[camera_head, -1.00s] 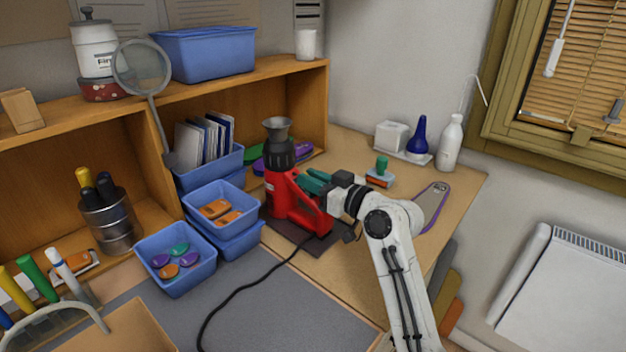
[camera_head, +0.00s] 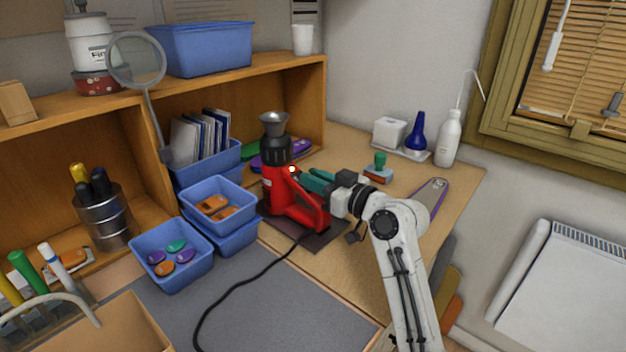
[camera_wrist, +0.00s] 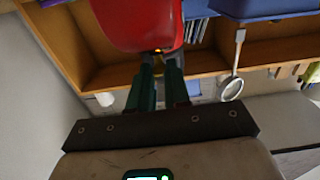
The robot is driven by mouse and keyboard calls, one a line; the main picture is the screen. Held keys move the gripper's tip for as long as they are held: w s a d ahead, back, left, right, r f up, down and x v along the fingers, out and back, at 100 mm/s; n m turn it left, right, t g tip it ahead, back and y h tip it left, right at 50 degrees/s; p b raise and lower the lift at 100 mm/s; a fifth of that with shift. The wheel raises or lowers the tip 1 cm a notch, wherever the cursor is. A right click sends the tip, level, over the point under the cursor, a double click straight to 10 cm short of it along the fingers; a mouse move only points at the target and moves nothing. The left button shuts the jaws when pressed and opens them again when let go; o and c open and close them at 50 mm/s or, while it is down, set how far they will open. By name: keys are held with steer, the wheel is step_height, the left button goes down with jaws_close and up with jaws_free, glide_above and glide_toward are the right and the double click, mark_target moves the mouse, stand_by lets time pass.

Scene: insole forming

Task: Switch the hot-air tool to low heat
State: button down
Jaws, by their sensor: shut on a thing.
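The hot-air tool (camera_head: 276,188) is red with a black collar and a grey flared nozzle pointing up. It stands upright on a dark mat (camera_head: 329,235) on the bench. My gripper (camera_head: 303,178) has green fingers and reaches it from the right, at the upper part of its handle side. In the wrist view the fingertips (camera_wrist: 155,62) are close together on a small part at the edge of the red body (camera_wrist: 140,22). That part looks like the switch, but the fingers mostly hide it and its setting cannot be read. A small bright dot (camera_head: 292,169) shows beside the fingertips.
A black cord (camera_head: 235,291) runs from the tool across the grey mat. Blue bins (camera_head: 175,278) stand left of the tool, shelves (camera_head: 290,68) behind it. A green-handled stamp (camera_head: 379,168) and bottles (camera_head: 448,138) stand to the right. The grey mat is mostly clear.

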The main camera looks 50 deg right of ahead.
steer(key=c, duration=1.1)
jaws_free()
steer(key=s+b, duration=0.1)
steer(key=s, duration=0.9)
steer(key=shift+s+d+b, duration=0.15)
steer(key=shift+s+b, duration=0.2)
steer(key=shift+s, duration=0.05)
